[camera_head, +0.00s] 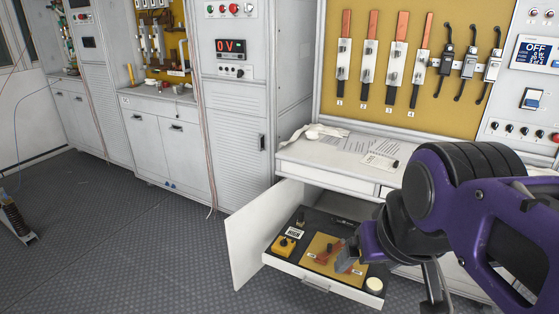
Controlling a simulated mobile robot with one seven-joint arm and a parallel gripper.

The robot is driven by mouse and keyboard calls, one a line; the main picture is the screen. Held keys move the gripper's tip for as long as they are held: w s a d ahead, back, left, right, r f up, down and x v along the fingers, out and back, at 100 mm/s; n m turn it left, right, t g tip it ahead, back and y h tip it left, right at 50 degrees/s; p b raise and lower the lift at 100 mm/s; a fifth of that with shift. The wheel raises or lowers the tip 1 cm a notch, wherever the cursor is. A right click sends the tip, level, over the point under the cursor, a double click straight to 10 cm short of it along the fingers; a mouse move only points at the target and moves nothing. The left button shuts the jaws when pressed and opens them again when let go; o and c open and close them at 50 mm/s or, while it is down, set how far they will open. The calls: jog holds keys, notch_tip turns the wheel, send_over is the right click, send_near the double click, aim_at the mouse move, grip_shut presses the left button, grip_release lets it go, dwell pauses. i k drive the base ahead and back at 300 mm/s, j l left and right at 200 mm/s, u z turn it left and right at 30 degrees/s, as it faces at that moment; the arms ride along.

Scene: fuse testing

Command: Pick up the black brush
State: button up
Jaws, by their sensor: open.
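An open white drawer (311,281) under the workbench holds several small items. I cannot clearly make out a black brush. A small dark upright item (300,220) stands at the drawer's back left, and a thin dark item lies near its back edge, too small to identify. My gripper (389,281) is open over the drawer's right side, at the end of my purple and black arm. Its fingers and wrist hide part of the drawer. I see nothing held between the fingers.
The drawer also holds a yellow device (284,245), a "HIGH" label (294,233), a yellow board (318,246) with reddish pieces, and a round cream item (374,285). Papers and a white glove (312,132) lie on the workbench (300,151). The floor at left is mostly clear.

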aim_at(299, 222)
jog(key=i+j+z, duration=0.35)
jog(key=i+j, duration=0.3)
jog(key=j, duration=0.1)
